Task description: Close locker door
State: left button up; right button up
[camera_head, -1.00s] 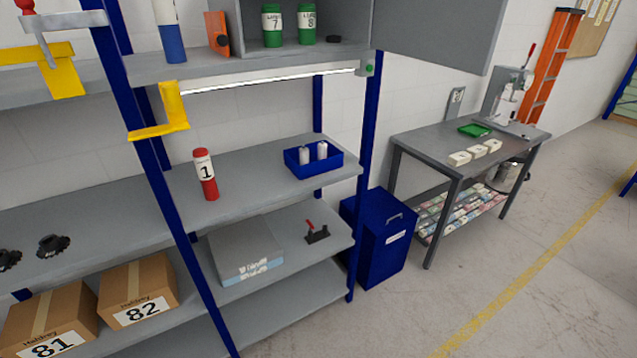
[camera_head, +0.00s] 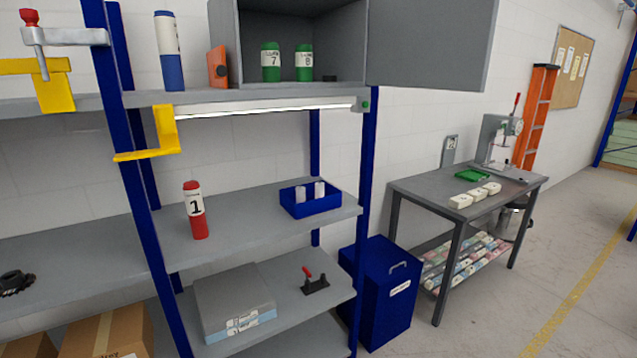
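The grey locker (camera_head: 344,53) stands on the upper shelf with its front open. Its grey door (camera_head: 430,45) is swung out to the right, beyond the blue shelf post. Inside the locker are two green bottles marked 7 (camera_head: 270,62) and 8 (camera_head: 303,62), and a small dark object (camera_head: 329,78). Neither of my grippers shows in the head view.
A blue-and-white cylinder (camera_head: 168,52) and an orange piece (camera_head: 217,68) stand left of the locker. Below are a red bottle (camera_head: 194,212) and a blue tray (camera_head: 310,207). A grey workbench (camera_head: 415,188) and blue bin (camera_head: 380,295) stand right. Floor is clear at far right.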

aim_at(447, 45)
jog(key=i+l+u, duration=0.35)
jog(key=l, duration=0.7)
jog(key=i+l+u, duration=0.1)
jog(key=l+u, duration=0.25)
jog(key=l, duration=0.75)
jog(key=l+u, duration=0.35)
jog(key=l, duration=0.75)
jog(key=k, duration=0.15)
